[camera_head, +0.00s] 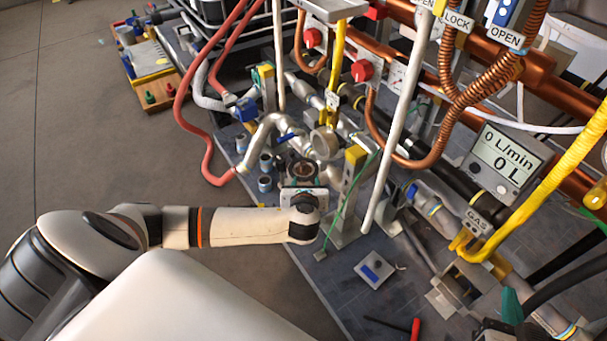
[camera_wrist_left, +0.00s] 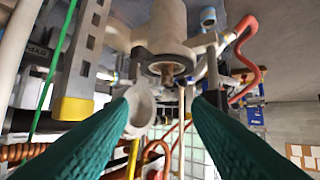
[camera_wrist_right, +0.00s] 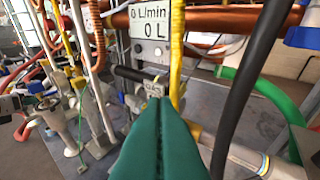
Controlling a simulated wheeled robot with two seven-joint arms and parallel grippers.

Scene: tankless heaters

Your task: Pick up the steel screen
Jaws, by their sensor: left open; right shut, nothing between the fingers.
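I cannot pick out the steel screen for certain in any view. My left gripper (camera_wrist_left: 167,98) is open, with its green fingers apart on either side of a grey pipe fitting (camera_wrist_left: 165,45) with a small brass-coloured end. A pale steel ring (camera_wrist_left: 138,110) shows close to the left finger in the left wrist view. In the head view my left arm reaches in to the pipework, beside a round steel piece (camera_head: 324,143). My right gripper (camera_wrist_right: 160,108) is shut and empty, in front of the GAS tag (camera_wrist_right: 154,89); its green finger (camera_head: 512,306) shows at the lower right of the head view.
Copper and steel pipes with valves crowd the right side. A meter (camera_head: 497,158) reads 0 L. A red hose (camera_head: 182,110) hangs at the left. A small grey box (camera_head: 374,269) and a red-handled tool (camera_head: 415,328) lie on the dark panel. Open floor (camera_head: 100,150) is at left.

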